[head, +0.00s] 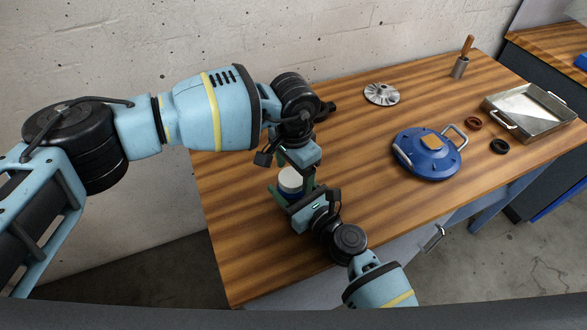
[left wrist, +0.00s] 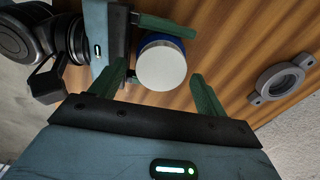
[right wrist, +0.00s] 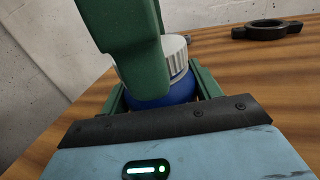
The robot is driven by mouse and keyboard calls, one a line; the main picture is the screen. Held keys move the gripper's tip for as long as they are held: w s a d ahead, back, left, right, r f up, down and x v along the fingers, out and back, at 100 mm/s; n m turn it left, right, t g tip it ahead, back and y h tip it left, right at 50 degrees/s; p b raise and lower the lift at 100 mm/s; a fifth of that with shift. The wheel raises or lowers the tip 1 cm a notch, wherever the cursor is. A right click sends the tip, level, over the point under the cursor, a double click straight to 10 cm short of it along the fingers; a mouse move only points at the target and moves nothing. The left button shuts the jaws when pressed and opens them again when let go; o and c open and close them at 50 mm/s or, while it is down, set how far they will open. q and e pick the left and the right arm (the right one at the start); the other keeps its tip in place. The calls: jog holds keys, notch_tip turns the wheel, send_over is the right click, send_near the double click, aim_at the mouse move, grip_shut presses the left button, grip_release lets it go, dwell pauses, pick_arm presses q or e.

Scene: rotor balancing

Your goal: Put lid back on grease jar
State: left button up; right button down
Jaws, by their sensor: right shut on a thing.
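The grease jar has a blue body (right wrist: 165,92) and a white ribbed lid (right wrist: 175,52). In the head view the jar (head: 290,182) stands at the table's left side, partly hidden by my grippers. The lid sits on top of the jar; whether it is fully seated I cannot tell. My right gripper (right wrist: 160,95) is shut on the blue body from the side. My left gripper (left wrist: 160,82) is open above the jar. In the left wrist view the lid (left wrist: 161,66) shows between its green fingers, with a gap on the left side.
A dark ring bracket (left wrist: 280,82) lies close by. A finned rotor (head: 382,93), a blue round housing (head: 425,160), a red ring (head: 474,123), a black ring (head: 499,146), a metal tray (head: 494,121) and a cup (head: 460,68) with a brush stand farther right. The front middle of the table is clear.

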pick_arm(q)
jog(key=shift+r, duration=2.2)
jog(key=shift+c, duration=0.3)
